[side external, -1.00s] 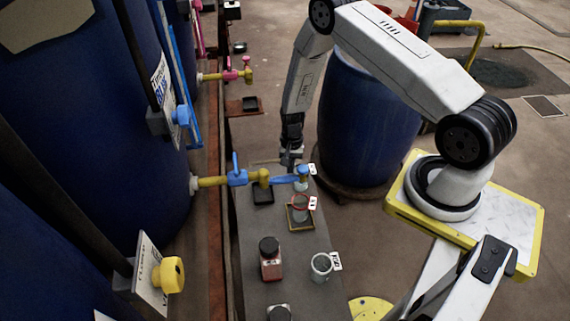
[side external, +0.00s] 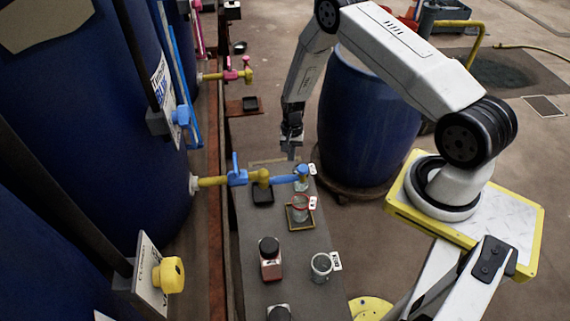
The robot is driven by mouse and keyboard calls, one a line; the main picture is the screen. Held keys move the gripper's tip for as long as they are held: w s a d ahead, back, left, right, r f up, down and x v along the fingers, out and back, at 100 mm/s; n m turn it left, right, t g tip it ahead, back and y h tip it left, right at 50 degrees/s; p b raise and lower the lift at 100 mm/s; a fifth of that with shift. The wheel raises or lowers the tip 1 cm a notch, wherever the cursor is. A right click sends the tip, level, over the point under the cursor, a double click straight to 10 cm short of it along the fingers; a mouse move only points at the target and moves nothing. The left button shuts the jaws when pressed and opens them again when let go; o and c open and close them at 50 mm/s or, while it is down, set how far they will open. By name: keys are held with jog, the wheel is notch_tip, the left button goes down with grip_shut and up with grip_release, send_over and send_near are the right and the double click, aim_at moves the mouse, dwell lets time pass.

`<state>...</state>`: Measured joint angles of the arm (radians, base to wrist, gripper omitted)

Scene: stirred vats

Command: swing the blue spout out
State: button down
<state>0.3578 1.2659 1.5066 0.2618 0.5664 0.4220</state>
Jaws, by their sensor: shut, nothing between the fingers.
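The blue spout (side external: 287,179) extends to the right from a yellow joint (side external: 261,176), which joins a blue valve (side external: 237,177) and a yellow pipe (side external: 212,182) from the dark blue vat. Its tip (side external: 302,171) is over the bench, by a small clear vessel (side external: 302,184). My gripper (side external: 291,156) points down just behind the spout, above the far end of the bench. The fingers are together with nothing between them. A gap shows between the fingertips and the spout.
A clear jar (side external: 300,208) stands on a yellow-edged tray. A red bottle (side external: 270,260) and another jar (side external: 321,266) stand nearer. A blue barrel (side external: 368,125) stands right of my gripper. A pink-and-yellow tap (side external: 240,73) is farther back.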

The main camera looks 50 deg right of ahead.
jog(key=v, duration=0.9)
jog(key=shift+r, duration=0.4)
jog(key=s+a+r+n+t+h, duration=0.1)
jog(key=s+a+r+n, duration=0.1)
jog(key=a+r+n, duration=0.3)
jog(key=s+a+r+n+t+h, duration=0.1)
jog(key=s+a+r, duration=0.15)
jog(key=r, duration=0.45)
jog(key=s+a+r+n+t, duration=0.2)
jog(key=s+a+r+n, duration=0.3)
jog(key=s+a+r, duration=0.2)
jog(key=shift+s+n, duration=0.3)
jog(key=shift+s, duration=1)
